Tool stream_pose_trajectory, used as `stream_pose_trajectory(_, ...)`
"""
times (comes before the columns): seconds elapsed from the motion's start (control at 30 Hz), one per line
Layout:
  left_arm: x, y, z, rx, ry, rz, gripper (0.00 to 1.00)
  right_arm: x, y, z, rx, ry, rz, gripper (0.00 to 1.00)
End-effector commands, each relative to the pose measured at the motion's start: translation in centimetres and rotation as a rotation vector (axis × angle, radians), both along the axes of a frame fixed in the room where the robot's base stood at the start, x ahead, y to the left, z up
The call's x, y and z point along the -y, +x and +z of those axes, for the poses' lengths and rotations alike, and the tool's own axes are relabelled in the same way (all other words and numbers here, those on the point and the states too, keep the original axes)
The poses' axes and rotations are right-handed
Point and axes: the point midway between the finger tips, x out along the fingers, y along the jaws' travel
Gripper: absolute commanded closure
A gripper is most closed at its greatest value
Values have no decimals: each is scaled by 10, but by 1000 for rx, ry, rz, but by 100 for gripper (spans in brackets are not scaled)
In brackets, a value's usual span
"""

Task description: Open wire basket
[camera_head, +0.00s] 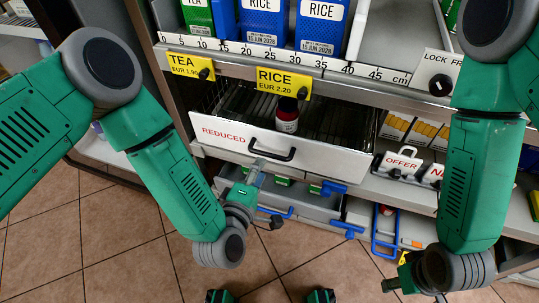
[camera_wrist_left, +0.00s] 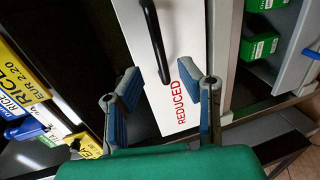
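The wire basket (camera_head: 315,115) has a white front panel (camera_head: 225,134) marked REDUCED with a black handle (camera_head: 272,148). Its dark wire inside shows behind the panel, with a red-and-white jar (camera_head: 287,115) in it. In the left wrist view the handle (camera_wrist_left: 156,40) runs up and down on the panel, ahead of the finger gap. My left gripper (camera_head: 266,195) is open and empty, below and in front of the handle, apart from it. Its two fingers stand wide apart in the wrist view (camera_wrist_left: 165,88). My right gripper (camera_head: 392,284) is low at right; its fingers are unclear.
Above the basket is a shelf edge with yellow TEA (camera_head: 190,66) and RICE (camera_head: 283,80) tags and blue rice packs (camera_head: 320,22). Below is a grey drawer (camera_head: 310,206) with blue handles. An OFFER tag (camera_head: 400,163) and a LOCK knob (camera_head: 440,86) are at right.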

Motion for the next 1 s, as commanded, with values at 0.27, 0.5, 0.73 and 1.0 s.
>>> stream_pose_trajectory(0.27, 18, 49, -13, 2, 7, 0, 68, -1, 0, -21, 1, 1, 2, 60)
stream_pose_trajectory(0.5, 25, 66, -16, 0, 9, -1, 68, -1, 0, -26, 1, 1, 1, 60)
stream_pose_trajectory(0.73, 22, 67, -15, -1, 3, -1, 68, -1, 0, -25, 1, 1, 1, 60)
stream_pose_trajectory(1.0, 23, 67, -16, -2, 7, 1, 100, -1, 0, -25, 1, 1, 2, 60)
